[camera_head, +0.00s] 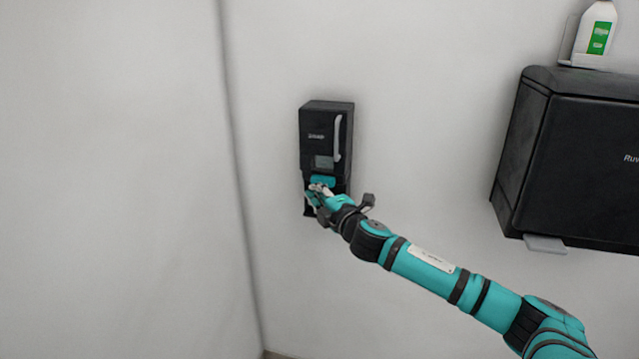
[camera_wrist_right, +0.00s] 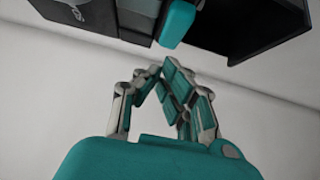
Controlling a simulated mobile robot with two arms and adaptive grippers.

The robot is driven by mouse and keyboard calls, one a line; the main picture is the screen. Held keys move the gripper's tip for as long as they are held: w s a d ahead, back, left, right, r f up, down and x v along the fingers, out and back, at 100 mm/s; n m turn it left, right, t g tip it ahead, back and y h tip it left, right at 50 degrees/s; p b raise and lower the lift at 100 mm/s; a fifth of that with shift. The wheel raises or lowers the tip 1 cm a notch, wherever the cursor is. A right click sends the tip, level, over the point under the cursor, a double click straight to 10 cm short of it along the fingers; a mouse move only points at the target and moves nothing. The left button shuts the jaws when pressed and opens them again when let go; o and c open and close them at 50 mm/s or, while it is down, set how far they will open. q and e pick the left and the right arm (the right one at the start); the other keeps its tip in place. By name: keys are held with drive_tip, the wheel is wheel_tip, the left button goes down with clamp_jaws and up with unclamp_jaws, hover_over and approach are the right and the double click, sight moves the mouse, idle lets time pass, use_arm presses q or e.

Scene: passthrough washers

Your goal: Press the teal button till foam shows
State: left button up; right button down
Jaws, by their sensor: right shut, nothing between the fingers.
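The black soap dispenser (camera_head: 318,128) is mounted on the white wall in the head view. Its teal button (camera_head: 323,180) is low on its front, partly covered by my right gripper. The button also shows at the top of the right wrist view (camera_wrist_right: 177,24). My right gripper (camera_head: 315,190) is shut and empty, its fingertips at the button. In the right wrist view the fingertips (camera_wrist_right: 162,70) appear just short of the button, with a little wall showing between them. I cannot tell whether they touch. My left gripper is not in view.
A large black wall unit (camera_head: 580,160) hangs at the right, with a light tab (camera_head: 544,243) under it. A white bottle with a green label (camera_head: 597,35) stands above it. A wall corner runs down left of the dispenser. The wall around the dispenser is clear.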

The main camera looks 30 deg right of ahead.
sight(323, 181)
drive_tip(key=shift+w+d, duration=0.7)
drive_tip(key=shift+d, duration=0.25)
